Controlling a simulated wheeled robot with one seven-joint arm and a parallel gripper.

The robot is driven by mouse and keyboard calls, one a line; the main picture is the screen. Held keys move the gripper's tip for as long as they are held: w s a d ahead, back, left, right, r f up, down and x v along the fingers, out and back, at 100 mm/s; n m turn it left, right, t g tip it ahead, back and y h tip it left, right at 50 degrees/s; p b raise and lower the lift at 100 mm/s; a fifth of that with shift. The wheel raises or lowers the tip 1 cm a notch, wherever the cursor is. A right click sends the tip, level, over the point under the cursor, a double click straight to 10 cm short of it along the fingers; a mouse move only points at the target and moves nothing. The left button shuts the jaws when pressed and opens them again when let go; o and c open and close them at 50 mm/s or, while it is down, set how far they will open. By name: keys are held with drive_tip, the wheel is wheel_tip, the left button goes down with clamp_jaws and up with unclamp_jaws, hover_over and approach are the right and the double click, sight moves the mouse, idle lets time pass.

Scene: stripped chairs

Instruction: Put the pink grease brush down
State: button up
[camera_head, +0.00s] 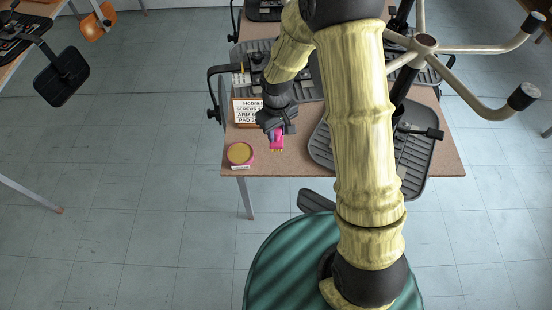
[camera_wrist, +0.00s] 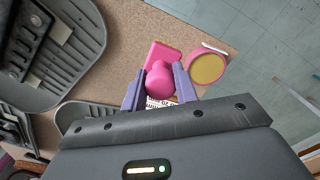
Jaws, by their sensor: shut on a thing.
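The pink grease brush (camera_head: 277,142) is at the front left of the brown table (camera_head: 290,164). In the wrist view the pink brush (camera_wrist: 160,78) sits between the two purple-grey fingers of my gripper (camera_wrist: 161,83), which is shut on its rounded part. Its flat pink block points away from my gripper. In the head view my gripper (camera_head: 276,128) is over the table near its front edge. I cannot tell whether the brush touches the table top.
A round pink tin with a yellow-brown top (camera_head: 239,153) stands left of the brush. A printed sign (camera_head: 248,112) is behind it. Dark ribbed chair parts (camera_head: 416,160) lie to the right and back. A narrow bare strip runs along the front edge.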

sight(277, 142)
drive_tip(key=shift+s+d+f, duration=0.1)
drive_tip(key=shift+s+f, duration=0.05)
drive_tip(key=shift+f, duration=0.15)
drive_tip(key=shift+w+f+p, duration=0.2)
drive_tip(key=shift+f+p, duration=0.25)
drive_tip(key=shift+f, duration=2.2)
drive_tip(key=shift+w+f+p, duration=0.1)
drive_tip(key=shift+f+p, duration=0.35)
drive_tip(key=shift+f, duration=1.65)
drive_tip(key=o, duration=0.9)
drive_tip(key=shift+f, duration=0.15)
drive_tip(key=shift+o, duration=0.2)
drive_tip(key=shift+s, duration=0.2)
